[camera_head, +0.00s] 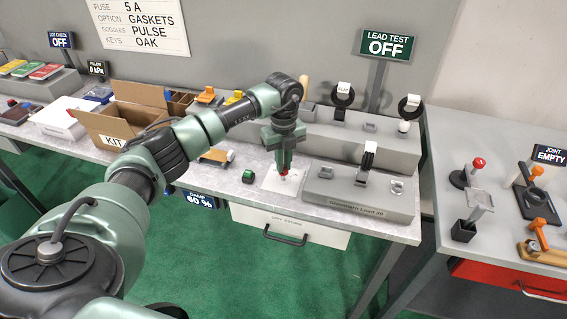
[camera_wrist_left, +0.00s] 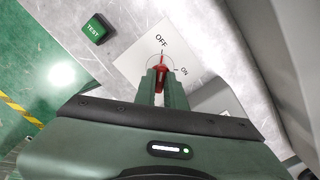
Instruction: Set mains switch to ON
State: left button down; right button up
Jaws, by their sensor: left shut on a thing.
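The mains switch is a red handle (camera_wrist_left: 161,72) on a white plate (camera_wrist_left: 137,50) marked OFF and ON. In the left wrist view the handle's tip lies close to the OFF mark, with ON to its right. In the head view the plate (camera_head: 271,184) lies on the grey bench, and the red handle (camera_head: 284,170) shows under my left gripper (camera_head: 284,166). My left gripper, also in the left wrist view (camera_wrist_left: 161,78), points down and is shut on the red handle. Its fingers hide part of the handle. My right gripper is not in view.
A green TEST button (camera_head: 248,176) sits left of the plate. A grey fixture block (camera_head: 345,200) stands close on the right, and a taller grey stand (camera_head: 350,140) is behind. An open KIT box (camera_head: 103,128) is at the left. A sign (camera_head: 387,44) reads LEAD TEST OFF.

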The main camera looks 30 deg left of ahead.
pick_arm(q)
jog(key=m+b, duration=0.2)
jog(key=m, duration=0.2)
jog(key=shift+m, duration=0.4)
jog(key=m+b, duration=0.1)
jog(key=m, duration=0.3)
jog(key=shift+b, duration=0.3)
jog(key=m+b, duration=0.1)
jog(key=m, duration=0.4)
jog(key=shift+m+b, duration=0.6)
jog(key=shift+m, duration=1.1)
jog(key=shift+r, duration=0.1)
jog(key=c, duration=1.5)
grip_release()
